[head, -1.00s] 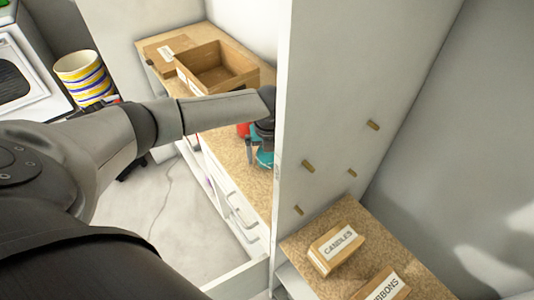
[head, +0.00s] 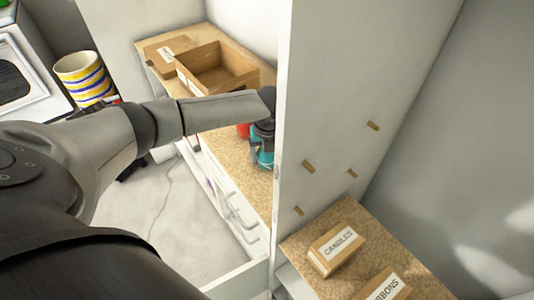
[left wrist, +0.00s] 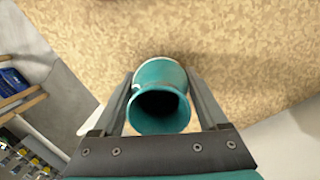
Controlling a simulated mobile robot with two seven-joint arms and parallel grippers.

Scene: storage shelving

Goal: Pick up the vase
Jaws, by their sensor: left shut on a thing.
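The teal vase (left wrist: 160,76) stands between the two fingers of my left gripper (left wrist: 162,90) in the left wrist view, its round dark opening facing the camera. The fingers press on it from both sides. In the head view the vase (head: 265,159) shows as a small teal patch below my left gripper (head: 260,143), beside the white upright panel. Much of it is hidden by the gripper and the panel. The vase is at the cork-coloured shelf top (head: 232,160); I cannot tell whether it touches it. My right gripper is not in view.
A red object (head: 243,130) is close behind the vase. An open wooden box (head: 218,72) stands farther back. The tall white panel (head: 325,90) is right beside my gripper. Boxes labelled candles (head: 337,248) and ribbons (head: 383,284) lie on the right-hand shelf.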

